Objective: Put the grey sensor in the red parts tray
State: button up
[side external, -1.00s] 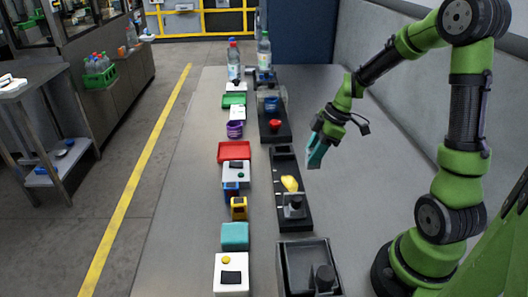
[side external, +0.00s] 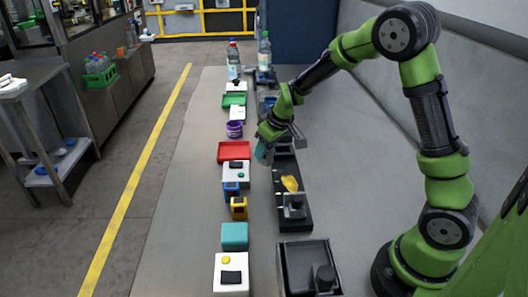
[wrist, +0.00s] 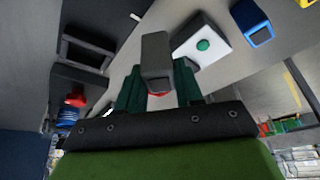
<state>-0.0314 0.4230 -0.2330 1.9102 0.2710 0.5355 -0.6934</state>
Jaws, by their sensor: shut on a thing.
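In the side view my gripper (side external: 264,152) is over the left side of the dark fixtures, just right of the red parts tray (side external: 234,146). I cannot make out the sensor in the side view. The tray lies flat in the left row on the table and looks empty. A small red patch shows below the sensor in the wrist view; I cannot tell what it is.
A white box (side external: 236,172) sits at the tray's near edge, with blue and yellow (side external: 239,208) blocks nearer. A purple cup (side external: 235,129) stands beyond it. A dark fixture (side external: 292,205) with a yellow part lies to the right. The table (side external: 180,210) left of the row is clear.

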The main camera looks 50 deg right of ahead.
jog(key=shift+w+d+m, duration=0.1)
jog(key=shift+w+m, duration=0.2)
jog(key=shift+w, duration=0.05)
jog(key=w, duration=0.5)
jog(key=w+d+f, duration=0.1)
jog(key=w, duration=0.4)
jog(key=w+d, duration=0.1)
jog(key=w, duration=0.4)
jog(key=shift+w+f, duration=0.1)
jog(key=shift+f, duration=1.9)
jog(key=shift+f, duration=0.15)
jog(key=o, duration=1)
jog(key=shift+o, duration=0.2)
